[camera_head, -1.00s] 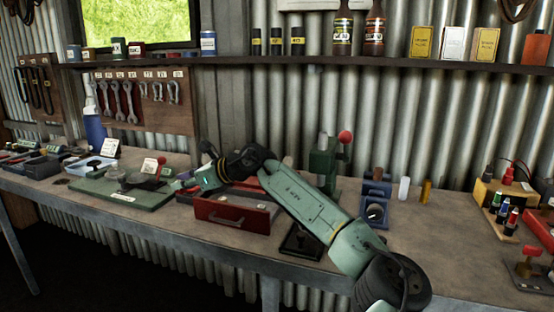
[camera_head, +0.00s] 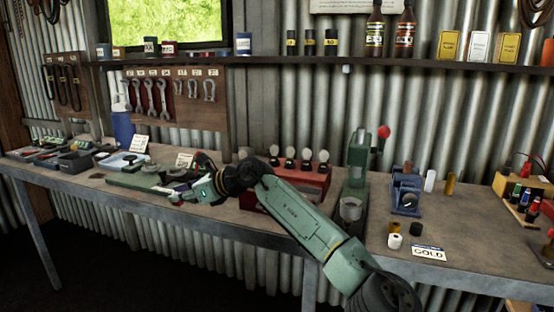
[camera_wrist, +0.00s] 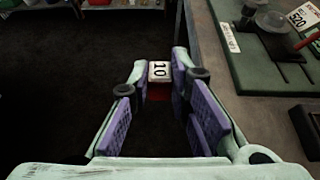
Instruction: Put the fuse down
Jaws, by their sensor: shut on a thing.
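The fuse (camera_wrist: 159,71) is a small block with a white face marked "10" and a red lower part. In the wrist view it sits between the fingertips of my gripper (camera_wrist: 160,78), which is shut on it. Dark floor shows behind and below it, and the bench edge is to its right. In the head view my gripper (camera_head: 178,197) is at the bench's front edge, in front of the green board (camera_head: 125,180). The fuse is too small there to make out clearly.
The bench (camera_head: 275,228) runs along a corrugated wall. A red box with several knobs (camera_head: 312,183), a green press (camera_head: 357,165) and a blue holder (camera_head: 405,193) stand right of my gripper. Small trays (camera_head: 75,160) lie to the left. A card reads "GOLD" (camera_head: 428,253).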

